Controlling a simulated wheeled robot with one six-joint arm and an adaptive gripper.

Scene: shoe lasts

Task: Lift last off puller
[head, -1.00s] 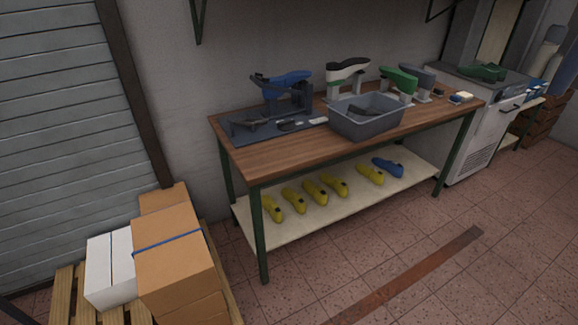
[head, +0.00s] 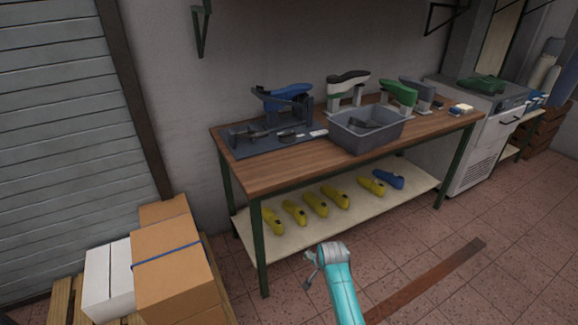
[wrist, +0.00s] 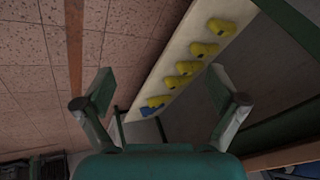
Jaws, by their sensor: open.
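A blue last (head: 288,91) sits raised on the dark puller (head: 262,120) at the left back of the wooden workbench (head: 262,173). My gripper (head: 312,268) is in front of the bench, low over the floor and well apart from the puller. In the wrist view my gripper (wrist: 160,95) is open, with its two fingers spread and nothing between them. The wrist view shows the lower shelf (wrist: 197,22) beyond the fingers, tilted in the picture. The last and puller do not show there.
A grey bin (head: 366,132) holds dark items at the bench middle. Several other lasts, including a green one (head: 398,93), stand behind it. Several yellow lasts (head: 316,204) and a blue one lie on the shelf. Stacked boxes (head: 175,255) stand at left. Floor in front is mostly clear.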

